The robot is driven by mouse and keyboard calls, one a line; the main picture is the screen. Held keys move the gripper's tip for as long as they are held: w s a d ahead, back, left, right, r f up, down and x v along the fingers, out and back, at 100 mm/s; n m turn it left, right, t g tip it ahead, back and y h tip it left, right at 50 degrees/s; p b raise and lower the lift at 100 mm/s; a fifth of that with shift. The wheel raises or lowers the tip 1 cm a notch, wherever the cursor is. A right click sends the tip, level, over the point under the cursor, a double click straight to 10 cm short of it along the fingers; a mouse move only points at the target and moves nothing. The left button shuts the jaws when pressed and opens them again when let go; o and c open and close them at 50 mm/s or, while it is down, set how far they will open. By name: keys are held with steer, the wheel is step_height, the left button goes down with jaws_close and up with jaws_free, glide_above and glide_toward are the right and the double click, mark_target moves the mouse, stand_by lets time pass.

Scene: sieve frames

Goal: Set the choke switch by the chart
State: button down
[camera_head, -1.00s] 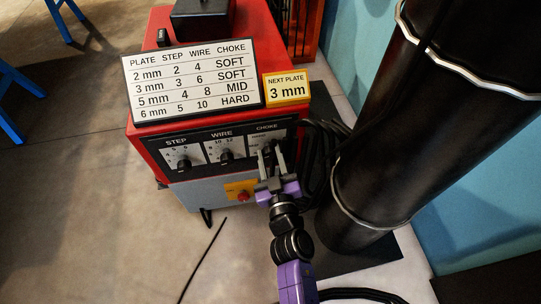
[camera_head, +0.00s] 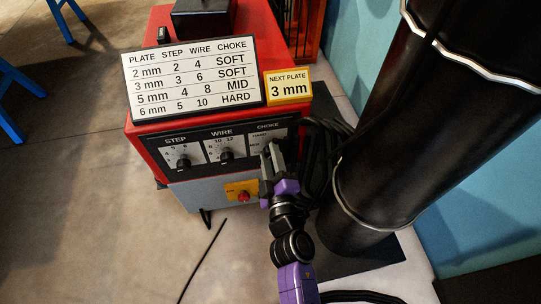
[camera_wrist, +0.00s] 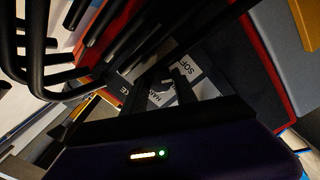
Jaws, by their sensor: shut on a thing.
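The red machine's front panel carries the STEP knob (camera_head: 184,163), the WIRE knob (camera_head: 226,155) and the choke panel (camera_head: 258,137) at its right end. My gripper (camera_head: 271,152) is at the choke panel, its fingers shut on the choke switch. The fingers hide the switch in the head view, so its setting cannot be read there. The wrist view shows the white choke plate (camera_wrist: 190,72) with the word SOFT, close to the fingers. The chart (camera_head: 190,80) gives 3 mm as step 3, wire 6, choke SOFT. The yellow card (camera_head: 288,88) reads NEXT PLATE 3 mm.
Black cables (camera_head: 325,150) hang just right of the panel. A thick black cylinder (camera_head: 385,160) stands beyond them at the right. A red button (camera_head: 243,196) on a yellow plate sits below the panel. The floor at left is open.

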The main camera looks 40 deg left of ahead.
steer(key=shift+s+n, duration=0.1)
steer(key=shift+n, duration=0.2)
steer(key=c, duration=1)
jaws_free()
steer(key=p+v, duration=0.2)
steer(key=v, duration=0.5)
steer(key=shift+s+d+p, duration=0.25)
steer(key=shift+p, duration=0.15)
